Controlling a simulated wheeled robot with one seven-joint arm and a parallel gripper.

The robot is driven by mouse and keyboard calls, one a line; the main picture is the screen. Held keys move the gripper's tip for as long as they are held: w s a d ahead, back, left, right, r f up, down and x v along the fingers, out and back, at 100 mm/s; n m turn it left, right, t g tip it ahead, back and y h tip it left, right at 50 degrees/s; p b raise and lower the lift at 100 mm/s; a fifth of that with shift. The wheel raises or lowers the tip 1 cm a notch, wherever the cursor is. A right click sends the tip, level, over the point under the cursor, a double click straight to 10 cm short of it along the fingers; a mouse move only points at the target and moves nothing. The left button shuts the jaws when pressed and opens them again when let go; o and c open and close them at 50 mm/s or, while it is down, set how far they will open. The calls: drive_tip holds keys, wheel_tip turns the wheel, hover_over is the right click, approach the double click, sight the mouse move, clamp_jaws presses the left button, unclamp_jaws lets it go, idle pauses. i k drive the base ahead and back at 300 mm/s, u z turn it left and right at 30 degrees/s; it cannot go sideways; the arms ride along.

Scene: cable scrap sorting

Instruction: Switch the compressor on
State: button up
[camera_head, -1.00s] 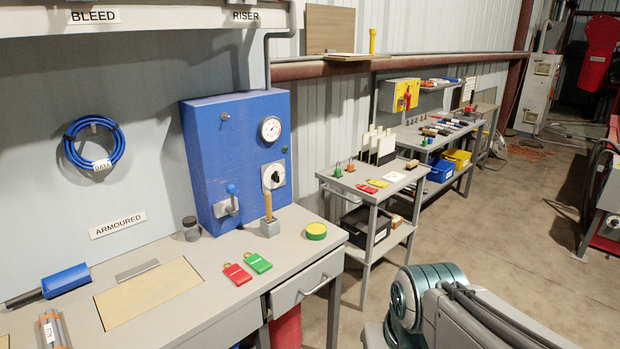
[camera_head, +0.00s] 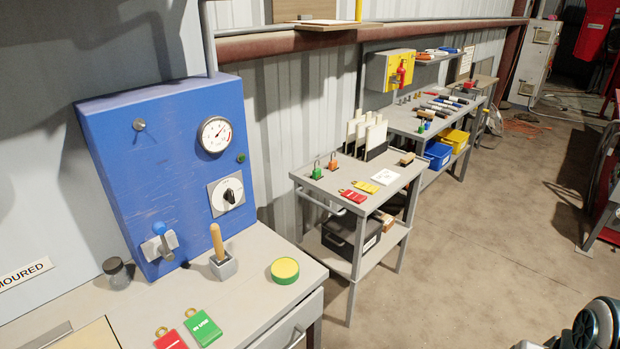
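A blue control box (camera_head: 160,190) stands upright at the back of the grey workbench on the left. It carries a round pressure gauge (camera_head: 215,134), a black rotary switch (camera_head: 229,195) on a pale square plate, a small dark green button or lamp (camera_head: 241,157) and a lever with a blue knob (camera_head: 159,229). The rotary switch's markings are too small to read. No label in view names the compressor. My gripper is out of view; only a part of my arm (camera_head: 597,325) shows at the lower right corner.
On the bench stand a wooden-handled tool in a grey holder (camera_head: 222,266), a yellow-green round tin (camera_head: 285,270), a dark jar (camera_head: 116,272), and red and green tags (camera_head: 203,327). A grey cart (camera_head: 360,208) stands beyond the bench. The floor at right is mostly clear.

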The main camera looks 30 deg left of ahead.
sight(227, 195)
drive_tip(key=u, duration=0.25)
drive_tip(key=i, duration=0.95)
drive_tip(key=u, duration=0.9)
drive_tip(key=i, duration=0.35)
drive_tip(key=u, duration=0.25)
